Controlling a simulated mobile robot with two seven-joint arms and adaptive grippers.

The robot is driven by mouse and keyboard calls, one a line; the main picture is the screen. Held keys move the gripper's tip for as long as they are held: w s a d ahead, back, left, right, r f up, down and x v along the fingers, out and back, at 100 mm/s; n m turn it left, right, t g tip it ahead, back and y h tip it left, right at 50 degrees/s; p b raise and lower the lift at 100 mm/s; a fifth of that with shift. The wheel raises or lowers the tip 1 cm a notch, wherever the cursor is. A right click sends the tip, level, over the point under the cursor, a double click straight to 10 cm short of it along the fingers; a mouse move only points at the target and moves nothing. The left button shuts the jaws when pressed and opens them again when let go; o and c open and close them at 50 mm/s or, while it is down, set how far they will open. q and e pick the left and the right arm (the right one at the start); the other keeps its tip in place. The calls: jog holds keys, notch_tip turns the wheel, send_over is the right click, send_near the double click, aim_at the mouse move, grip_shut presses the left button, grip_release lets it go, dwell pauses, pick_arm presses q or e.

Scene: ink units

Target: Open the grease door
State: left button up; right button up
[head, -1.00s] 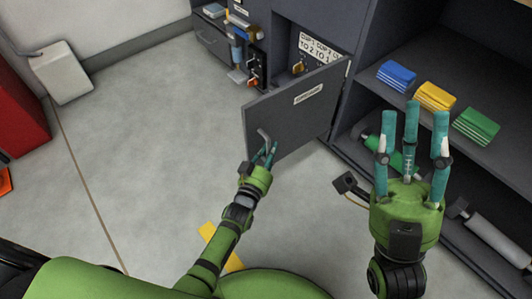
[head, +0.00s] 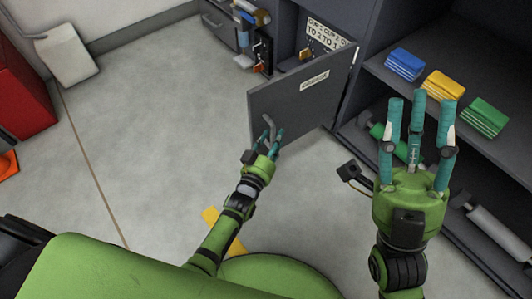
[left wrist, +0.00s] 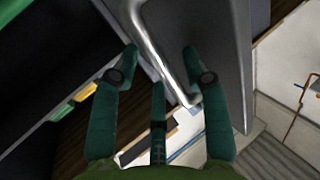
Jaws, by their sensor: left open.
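The grey grease door (head: 300,105) stands swung out from the cabinet, with a small white label on its face. Its bent metal handle (head: 268,126) is near the free edge. My left gripper (head: 269,139) is at the handle, open. In the left wrist view the handle (left wrist: 165,55) runs between the fingers of my left gripper (left wrist: 162,75), and I cannot tell whether they touch it. My right gripper (head: 420,105) is raised, fingers spread and empty, in front of the shelves.
An open compartment with a lettered sign (head: 327,33) lies behind the door. Blue (head: 405,64), yellow (head: 444,86) and green (head: 484,117) cloth stacks lie on the right shelf. A red cabinet (head: 22,95) stands at far left.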

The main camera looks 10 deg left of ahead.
pick_arm(q)
jog(key=s+a, duration=0.1)
jog(key=s, duration=0.9)
jog(key=shift+s+a, duration=0.25)
jog(key=shift+a, duration=0.05)
